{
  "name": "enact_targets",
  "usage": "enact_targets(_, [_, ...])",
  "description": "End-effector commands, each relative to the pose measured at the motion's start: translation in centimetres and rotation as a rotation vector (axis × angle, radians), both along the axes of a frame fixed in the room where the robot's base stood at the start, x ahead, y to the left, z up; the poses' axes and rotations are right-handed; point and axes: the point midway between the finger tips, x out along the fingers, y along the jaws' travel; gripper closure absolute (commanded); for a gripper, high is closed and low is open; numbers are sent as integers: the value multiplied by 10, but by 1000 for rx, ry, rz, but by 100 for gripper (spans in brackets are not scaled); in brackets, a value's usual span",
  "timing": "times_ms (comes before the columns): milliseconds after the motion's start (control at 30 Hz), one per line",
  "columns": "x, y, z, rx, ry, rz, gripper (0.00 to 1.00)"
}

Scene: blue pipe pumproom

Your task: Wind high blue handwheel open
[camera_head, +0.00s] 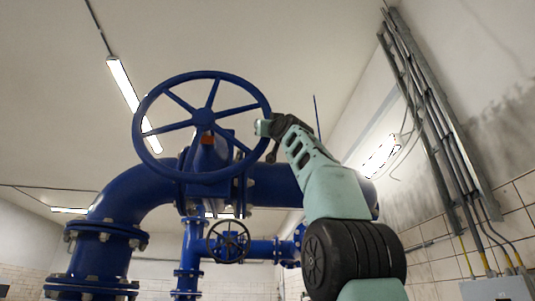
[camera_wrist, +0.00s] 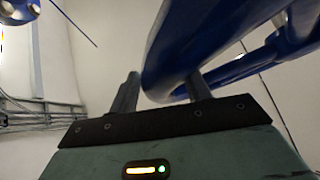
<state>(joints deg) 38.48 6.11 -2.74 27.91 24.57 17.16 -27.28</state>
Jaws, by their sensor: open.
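The high blue handwheel (camera_head: 143,140) is a large spoked ring on top of the blue valve (camera_head: 207,160), with a small orange-red part near its hub. My gripper (camera_head: 268,140) is at the right side of the wheel's rim in the head view. In the wrist view the thick blue rim (camera_wrist: 190,45) runs between the two dark fingers of my gripper (camera_wrist: 163,80). The fingers stand apart on either side of the rim. I cannot tell whether either finger touches it. Part of the rim and a spoke extend to the right there.
A smaller dark handwheel (camera_head: 229,241) sits lower on a thin blue pipe. Large blue flanged pipes (camera_head: 130,195) stand left and behind. Conduits (camera_head: 435,120) and a grey box (camera_head: 497,289) are on the right wall. Open air lies above the wheel.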

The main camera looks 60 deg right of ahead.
Motion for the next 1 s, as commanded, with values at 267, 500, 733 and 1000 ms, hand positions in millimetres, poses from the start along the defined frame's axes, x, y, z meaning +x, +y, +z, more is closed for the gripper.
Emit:
enact_targets(267, [-17,11,-21,-1,-3,0,52])
enact_targets(500, [-44,27,-49,-1,-3,0,52])
enact_targets(733, [-71,44,-76,-1,-2,1,52])
enact_targets(1000, [-101,63,-103,-1,-2,0,52])
